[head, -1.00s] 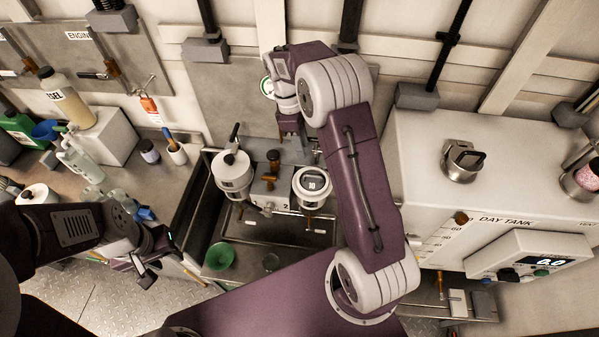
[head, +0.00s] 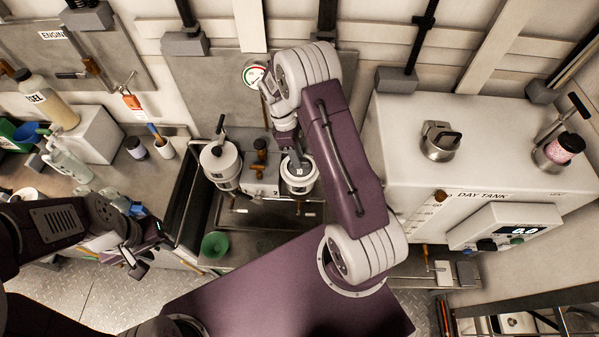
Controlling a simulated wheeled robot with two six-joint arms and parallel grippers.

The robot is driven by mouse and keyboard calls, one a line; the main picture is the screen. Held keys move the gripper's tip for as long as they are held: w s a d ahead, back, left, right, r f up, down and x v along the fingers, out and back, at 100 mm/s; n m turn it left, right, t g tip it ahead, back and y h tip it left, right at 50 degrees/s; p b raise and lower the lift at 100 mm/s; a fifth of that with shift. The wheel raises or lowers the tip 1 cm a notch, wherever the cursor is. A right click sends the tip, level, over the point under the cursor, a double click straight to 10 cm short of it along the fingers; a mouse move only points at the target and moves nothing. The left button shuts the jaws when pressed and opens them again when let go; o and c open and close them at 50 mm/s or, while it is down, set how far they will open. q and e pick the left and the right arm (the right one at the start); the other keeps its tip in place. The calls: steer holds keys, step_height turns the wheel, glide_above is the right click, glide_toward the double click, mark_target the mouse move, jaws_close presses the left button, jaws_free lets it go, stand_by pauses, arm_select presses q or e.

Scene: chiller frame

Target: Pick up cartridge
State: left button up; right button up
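A white round cartridge (head: 299,171) marked 10 sits in the right-hand filter housing (head: 300,187) at the middle of the head view. My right gripper (head: 296,152) reaches down from above to its top. Its fingers overlap the marked top in the picture; I cannot tell whether they touch it or how far apart they are. My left gripper (head: 138,260) hangs at the lower left, away from the filters, with nothing visible in it. Its finger gap is unclear.
A second, lidded housing (head: 220,164) stands left of the cartridge, with a brown-handled valve (head: 260,158) between them. A green funnel (head: 214,246) is in front. The day tank (head: 480,145) is on the right. Bottles and a jug (head: 68,162) crowd the left bench.

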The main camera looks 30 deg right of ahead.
steer(key=shift+d+f, duration=0.2)
steer(key=shift+f, duration=0.4)
steer(key=shift+s+a, duration=0.1)
jaws_close()
steer(key=shift+r, duration=0.1)
stand_by(0.7)
